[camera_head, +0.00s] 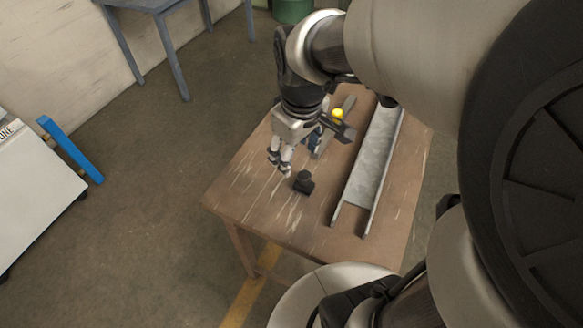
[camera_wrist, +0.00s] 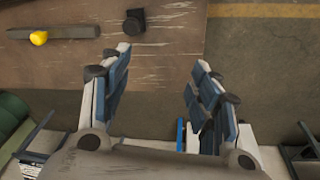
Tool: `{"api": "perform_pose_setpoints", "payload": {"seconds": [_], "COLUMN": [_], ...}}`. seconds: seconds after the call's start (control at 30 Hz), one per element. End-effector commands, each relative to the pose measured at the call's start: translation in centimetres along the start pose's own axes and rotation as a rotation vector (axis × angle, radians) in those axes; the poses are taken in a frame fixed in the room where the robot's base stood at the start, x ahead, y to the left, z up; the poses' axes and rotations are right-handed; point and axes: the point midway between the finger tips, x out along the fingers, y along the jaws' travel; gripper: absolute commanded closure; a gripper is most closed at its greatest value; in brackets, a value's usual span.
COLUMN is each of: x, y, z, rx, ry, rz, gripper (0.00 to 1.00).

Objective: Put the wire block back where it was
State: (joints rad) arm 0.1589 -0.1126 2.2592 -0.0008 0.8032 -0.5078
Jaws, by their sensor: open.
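A small dark block with a round raised top (camera_head: 303,182) sits on the wooden table (camera_head: 240,190); I take it for the wire block, though no wire can be made out. It also shows in the wrist view (camera_wrist: 134,22), just beyond the left fingertip. My gripper (camera_head: 281,166) is over the table, left of and behind the block in the head view, apart from it. In the wrist view its fingers (camera_wrist: 160,58) are spread wide with nothing between them.
A long grey metal channel (camera_head: 374,160) lies along the table's right side. A dark bar (camera_wrist: 76,33) with a yellow ball (camera_wrist: 40,38) lies on the table behind my gripper. The table's front left is clear. A blue-grey table (camera_head: 150,5) stands at the back.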

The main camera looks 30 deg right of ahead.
Motion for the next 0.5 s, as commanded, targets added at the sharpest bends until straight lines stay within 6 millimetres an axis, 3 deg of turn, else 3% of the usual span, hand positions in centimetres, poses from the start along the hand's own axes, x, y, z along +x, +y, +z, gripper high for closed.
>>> {"api": "perform_pose_setpoints", "payload": {"seconds": [0.03,0.2,0.5], "x": [-1.8,-5.5,-7.7], "y": [-1.2,-4.8,-8.3], "z": [0.8,4.0,8.3], "rx": [0.033,0.171,0.336], "ry": [0.033,0.116,0.212], "rz": [0.012,0.025,0.013], "gripper": [0.44,0.44,0.44]}}
